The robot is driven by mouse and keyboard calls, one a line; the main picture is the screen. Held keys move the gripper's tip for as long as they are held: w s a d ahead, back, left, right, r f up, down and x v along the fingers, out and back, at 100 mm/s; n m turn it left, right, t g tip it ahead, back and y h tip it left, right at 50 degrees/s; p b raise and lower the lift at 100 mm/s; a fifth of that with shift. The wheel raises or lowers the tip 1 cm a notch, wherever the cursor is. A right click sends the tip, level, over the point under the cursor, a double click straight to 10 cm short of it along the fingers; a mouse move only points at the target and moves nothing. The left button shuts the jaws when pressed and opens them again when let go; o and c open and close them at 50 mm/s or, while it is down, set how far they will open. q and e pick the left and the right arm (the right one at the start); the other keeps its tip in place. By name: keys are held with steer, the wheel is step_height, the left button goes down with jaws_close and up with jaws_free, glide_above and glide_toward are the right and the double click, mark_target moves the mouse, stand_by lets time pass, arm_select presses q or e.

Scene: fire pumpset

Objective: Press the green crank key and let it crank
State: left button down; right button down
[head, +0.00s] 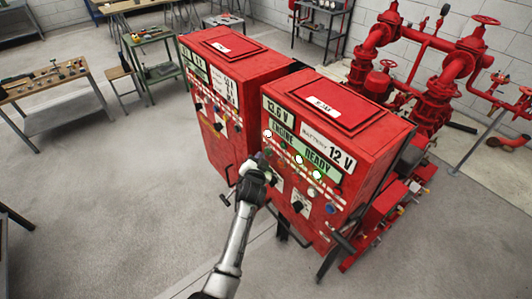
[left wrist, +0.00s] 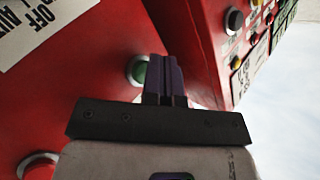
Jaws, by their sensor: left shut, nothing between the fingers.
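The green crank key (left wrist: 136,69) is a round green button in a pale ring on a red panel, partly covered by my fingers in the left wrist view. My left gripper (left wrist: 165,64) is shut and empty, with its fingertips right beside or over the key; I cannot tell whether they touch or press it. In the head view my left gripper (head: 262,163) is at the front of the right red cabinet (head: 287,130), below its display reading ENGINE READY (head: 304,147), and hides the key. My right gripper is not in view.
A red button (left wrist: 38,166) and an OFF/AUTO label plate (left wrist: 45,25) are near the left gripper. Another red cabinet (head: 212,125) stands to the left. Red pipework (head: 440,75) is behind, at the right.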

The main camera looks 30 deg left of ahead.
arm_select(q)
steer(key=shift+w+d, duration=0.15)
steer(key=shift+w, duration=0.25)
stand_by(0.3)
steer(key=shift+s, duration=0.1)
steer(key=shift+s+a+p, duration=0.25)
steer(key=shift+s+p, duration=0.25)
steer(key=shift+s, duration=0.2)
steer(key=s+p, duration=0.1)
steer(key=s+a+p, duration=0.1)
steer(key=s, duration=0.1)
steer(key=s+p, duration=0.1)
steer(key=shift+s+a+p, duration=0.3)
steer(key=shift+s+p, duration=0.05)
steer(key=shift+p, duration=0.05)
stand_by(0.7)
